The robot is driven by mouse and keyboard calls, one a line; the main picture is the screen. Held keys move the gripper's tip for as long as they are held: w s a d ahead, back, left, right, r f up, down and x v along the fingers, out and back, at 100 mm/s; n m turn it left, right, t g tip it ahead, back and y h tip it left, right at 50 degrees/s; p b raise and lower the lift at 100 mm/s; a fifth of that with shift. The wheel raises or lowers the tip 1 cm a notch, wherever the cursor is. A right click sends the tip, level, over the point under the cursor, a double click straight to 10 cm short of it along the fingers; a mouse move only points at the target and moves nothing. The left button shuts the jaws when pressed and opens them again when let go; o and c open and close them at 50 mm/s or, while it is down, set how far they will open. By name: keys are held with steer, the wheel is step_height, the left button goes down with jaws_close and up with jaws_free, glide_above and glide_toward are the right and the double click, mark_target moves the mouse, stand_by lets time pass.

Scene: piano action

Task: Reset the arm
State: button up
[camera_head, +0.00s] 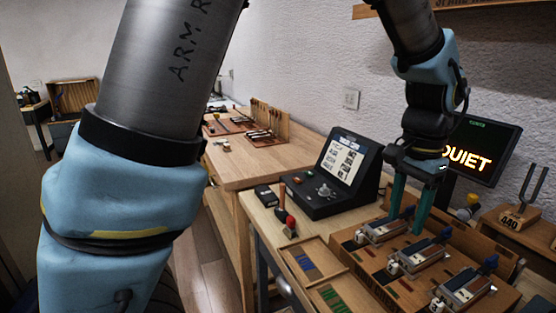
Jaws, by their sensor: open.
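My gripper (408,215) hangs at the right of the head view, pointing down with its two teal fingers apart. It looks empty. The fingers are over the back part of a wooden board (365,262) that bears three piano action units. The far unit (378,232) and the middle unit (418,258) are close to the fingertips; I cannot tell whether anything touches. The near unit (466,288) is clear of the gripper. My arm fills much of the left of the view and hides part of the room.
A black console (338,178) with a lit screen stands left of the gripper. A dark display (483,152) reading "QUIET" is behind it. A tuning fork on a wooden block (519,216) stands at right.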

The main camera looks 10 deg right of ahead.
steer(key=w+a+f+n, duration=0.1)
steer(key=w+a+n, duration=0.2)
steer(key=w+a, duration=0.4)
steer(key=w+a+f+n, duration=0.1)
steer(key=w+a+n, duration=0.3)
steer(key=a, duration=0.5)
steer(key=a+f+n+t, duration=0.1)
steer(key=a+f+n, duration=0.2)
steer(key=a, duration=1.9)
steer(key=n, duration=0.3)
steer(key=shift+w+a+n+t, duration=0.3)
steer(key=shift+w+n, duration=0.05)
steer(key=shift+n, duration=0.05)
